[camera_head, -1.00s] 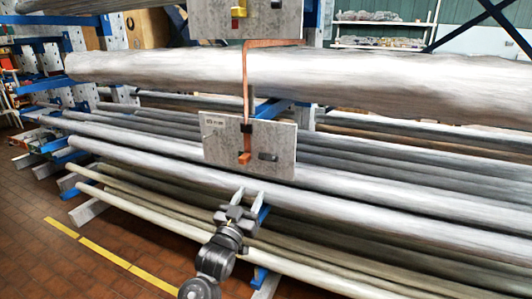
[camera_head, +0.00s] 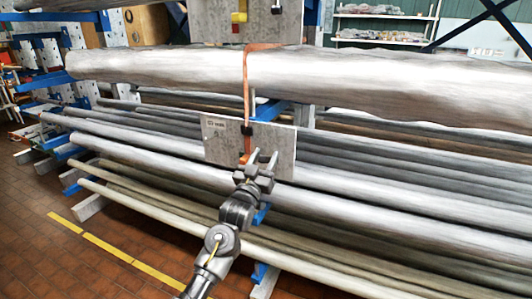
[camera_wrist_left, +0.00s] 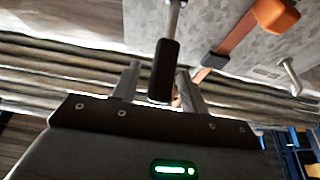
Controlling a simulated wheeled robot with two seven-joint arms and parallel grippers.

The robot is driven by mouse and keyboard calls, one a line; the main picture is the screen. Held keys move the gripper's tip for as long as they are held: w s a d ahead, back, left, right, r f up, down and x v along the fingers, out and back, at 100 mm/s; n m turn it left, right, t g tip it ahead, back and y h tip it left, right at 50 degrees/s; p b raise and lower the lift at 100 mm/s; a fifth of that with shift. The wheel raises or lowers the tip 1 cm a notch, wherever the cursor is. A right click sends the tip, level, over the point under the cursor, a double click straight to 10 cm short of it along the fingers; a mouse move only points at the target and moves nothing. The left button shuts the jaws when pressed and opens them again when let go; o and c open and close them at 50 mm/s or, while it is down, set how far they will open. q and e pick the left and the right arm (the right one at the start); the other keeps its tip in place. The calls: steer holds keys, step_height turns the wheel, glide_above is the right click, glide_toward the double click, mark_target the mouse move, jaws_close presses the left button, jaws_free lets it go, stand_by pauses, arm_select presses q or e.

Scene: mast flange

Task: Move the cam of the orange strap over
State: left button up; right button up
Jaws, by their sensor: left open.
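The orange strap (camera_head: 247,85) hangs over the front of the big upper pipe and runs down to a grey plate (camera_head: 220,135). A dark buckle (camera_head: 247,129) sits on it there, with an orange block (camera_head: 245,157) at its lower end. In the left wrist view the orange block (camera_wrist_left: 278,17) shows at the upper right, with the strap (camera_wrist_left: 240,38) leading from it. My left gripper (camera_head: 263,157) is open in front of the plate, just right of the orange block. In the left wrist view a black-ended metal lever (camera_wrist_left: 165,65) appears between its fingers (camera_wrist_left: 158,72); contact cannot be told.
A second plate (camera_head: 290,20) above carries a yellow block (camera_head: 239,17). Long wrapped pipes (camera_head: 400,85) lie on a blue rack behind and below the plate. A metal peg (camera_wrist_left: 290,77) stands out from the plate in the wrist view. Brick floor is open at left.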

arm_select(q)
steer(key=shift+w+d+r, duration=0.15)
steer(key=shift+w+r, duration=0.05)
steer(key=shift+w, duration=0.25)
jaws_close()
